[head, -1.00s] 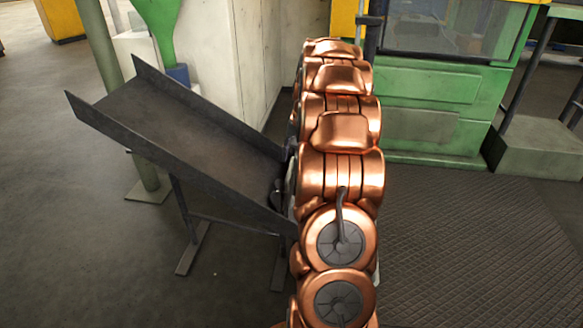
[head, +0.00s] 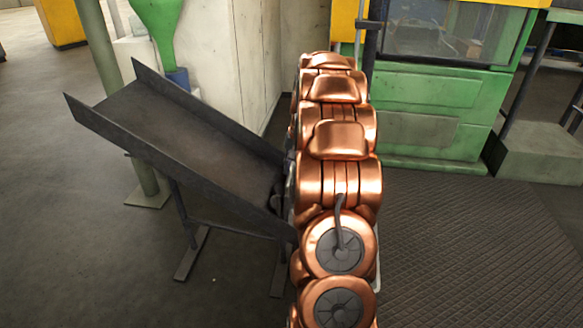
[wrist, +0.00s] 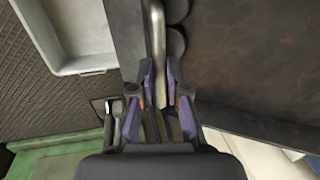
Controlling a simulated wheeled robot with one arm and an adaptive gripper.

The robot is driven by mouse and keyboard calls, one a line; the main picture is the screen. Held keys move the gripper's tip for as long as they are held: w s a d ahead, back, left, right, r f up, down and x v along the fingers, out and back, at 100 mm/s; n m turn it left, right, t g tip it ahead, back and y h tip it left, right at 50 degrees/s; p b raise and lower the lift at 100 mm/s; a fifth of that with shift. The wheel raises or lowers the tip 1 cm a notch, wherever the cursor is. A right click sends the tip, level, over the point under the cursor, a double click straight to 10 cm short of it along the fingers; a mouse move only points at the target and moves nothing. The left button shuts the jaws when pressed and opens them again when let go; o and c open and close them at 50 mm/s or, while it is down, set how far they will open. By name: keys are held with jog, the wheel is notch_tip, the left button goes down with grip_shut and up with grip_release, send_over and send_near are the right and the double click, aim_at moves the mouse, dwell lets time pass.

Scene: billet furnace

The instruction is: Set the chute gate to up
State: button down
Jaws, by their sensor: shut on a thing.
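The chute (head: 190,130) is a dark sloping metal trough on legs, left of my copper arm in the head view. Its low end lies beside my arm, and the gate there is mostly hidden. In the wrist view the dark chute surface (wrist: 250,60) fills the upper right. A grey metal bar (wrist: 156,35), seemingly the gate's handle, runs down from the top edge between my fingers. My gripper (wrist: 160,85) is shut on this bar. In the head view my arm hides most of the gripper. How high the gate stands cannot be told.
A pale tray (wrist: 75,35) lies to the left in the wrist view. A green machine (head: 430,110) stands behind my arm, and a pale cabinet (head: 255,70) behind the chute. The ribbed floor (head: 470,240) on the right is clear.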

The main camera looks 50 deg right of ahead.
jog(key=shift+r, duration=0.15)
dwell(0.3)
notch_tip(320, 180, up, 9)
jog(key=p, duration=0.6)
jog(key=shift+p, duration=0.3)
jog(key=c, duration=1.9)
grip_release()
jog(key=o, duration=0.7)
jog(key=shift+f, duration=0.2)
jog(key=r, duration=0.4)
jog(key=s+d+r, duration=0.1)
jog(key=r, duration=0.3)
jog(key=s+r, duration=0.1)
jog(key=r, duration=0.2)
jog(key=shift+d+r, duration=0.15)
jog(key=shift+r, duration=0.25)
